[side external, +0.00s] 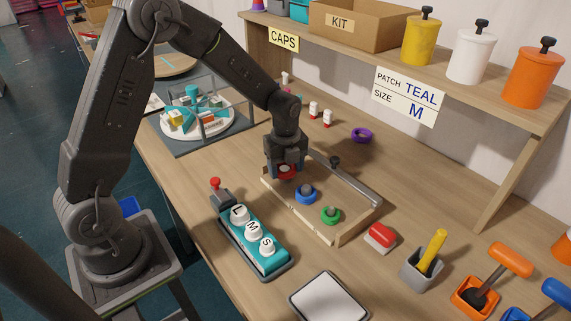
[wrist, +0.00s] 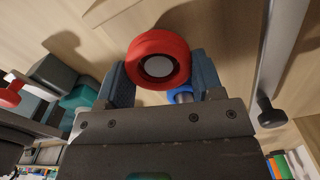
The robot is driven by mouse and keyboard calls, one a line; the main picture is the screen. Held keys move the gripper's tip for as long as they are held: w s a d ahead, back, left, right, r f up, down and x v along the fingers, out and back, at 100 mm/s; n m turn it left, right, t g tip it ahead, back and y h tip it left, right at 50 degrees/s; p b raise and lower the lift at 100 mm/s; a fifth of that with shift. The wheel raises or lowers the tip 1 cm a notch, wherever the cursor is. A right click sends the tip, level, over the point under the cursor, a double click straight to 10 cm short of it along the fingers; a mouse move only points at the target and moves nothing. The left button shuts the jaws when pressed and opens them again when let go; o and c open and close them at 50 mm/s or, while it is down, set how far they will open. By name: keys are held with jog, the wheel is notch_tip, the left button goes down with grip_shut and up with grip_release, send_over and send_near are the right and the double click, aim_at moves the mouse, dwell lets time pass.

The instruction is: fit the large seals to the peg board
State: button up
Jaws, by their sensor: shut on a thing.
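My gripper (side external: 286,168) is shut on a thick red ring-shaped seal (wrist: 158,60), held between its two fingers at the far-left end of the wooden peg board (side external: 345,236). A pale disc shows in the seal's middle; I cannot tell if it is a peg top. In the side external view the fingers partly hide the red seal (side external: 287,172). A blue seal (side external: 306,194) and a green seal (side external: 330,215) sit around posts on the board. Part of the blue seal (wrist: 181,95) shows behind the fingers in the wrist view. A purple ring (side external: 362,135) lies on the table behind the board.
A metal bar with a dark knob (side external: 335,161) runs along the board's back edge. A teal L-M-S button box (side external: 252,238) stands in front-left, a red-topped block (side external: 380,238) at right. A shelf (side external: 430,75) overhangs the back.

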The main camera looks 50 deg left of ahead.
jog(key=shift+f, duration=1.1)
jog(key=o, duration=1)
notch_tip(320, 180, up, 14)
jog(key=shift+f, duration=0.1)
